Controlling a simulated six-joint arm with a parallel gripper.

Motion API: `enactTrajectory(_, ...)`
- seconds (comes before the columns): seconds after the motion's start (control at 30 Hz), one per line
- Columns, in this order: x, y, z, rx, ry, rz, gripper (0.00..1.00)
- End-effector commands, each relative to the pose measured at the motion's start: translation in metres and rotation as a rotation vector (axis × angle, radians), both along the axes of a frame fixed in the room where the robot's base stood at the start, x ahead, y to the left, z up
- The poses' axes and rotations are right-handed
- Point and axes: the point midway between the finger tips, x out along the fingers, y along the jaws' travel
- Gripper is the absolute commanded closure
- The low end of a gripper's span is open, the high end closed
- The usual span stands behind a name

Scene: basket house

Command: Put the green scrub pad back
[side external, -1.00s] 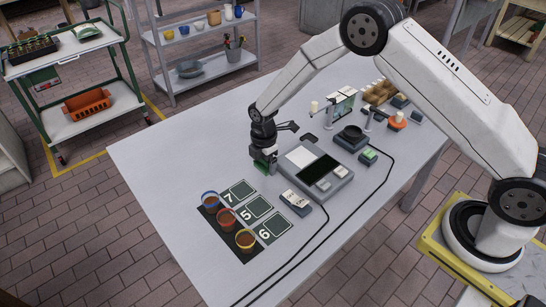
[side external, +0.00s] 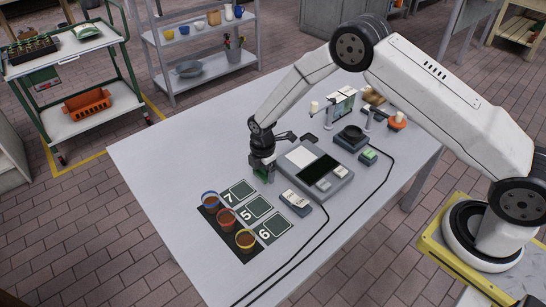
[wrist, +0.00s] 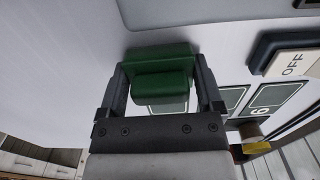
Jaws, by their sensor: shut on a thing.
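The green scrub pad (wrist: 160,84) sits between the two fingers of my gripper (wrist: 161,76) in the wrist view. My gripper is shut on it. In the side view my gripper (side external: 262,172) points down over the table, with the green pad just visible at its tip. It is left of the grey device with the dark panel and behind the numbered squares. Whether the pad touches the table cannot be told.
Squares marked 7, 5 and 6 (side external: 254,209) lie in front, beside blue-, red- and yellow-rimmed cups (side external: 227,219). A grey device (side external: 341,180) and a small switch box (side external: 296,203) stand to the right. The table's left part (side external: 180,150) is clear.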

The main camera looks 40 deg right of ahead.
Motion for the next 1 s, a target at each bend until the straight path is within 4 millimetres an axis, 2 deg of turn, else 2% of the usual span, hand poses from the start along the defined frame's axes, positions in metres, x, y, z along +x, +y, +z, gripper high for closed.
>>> enactTrajectory(0.03,0.000,0.000,-0.001,0.000,0.000,0.000,0.80)
enactTrajectory(0.07,0.000,0.000,-0.001,0.000,0.000,0.000,0.06)
enactTrajectory(0.1,0.000,0.000,-0.001,0.000,0.000,0.000,0.00)
enactTrajectory(0.57,0.000,0.000,0.006,0.000,0.000,0.000,0.00)
enactTrajectory(0.77,0.001,0.000,0.024,0.000,-0.002,0.000,0.00)
enactTrajectory(1.0,0.001,0.000,0.057,0.000,-0.003,0.000,0.00)
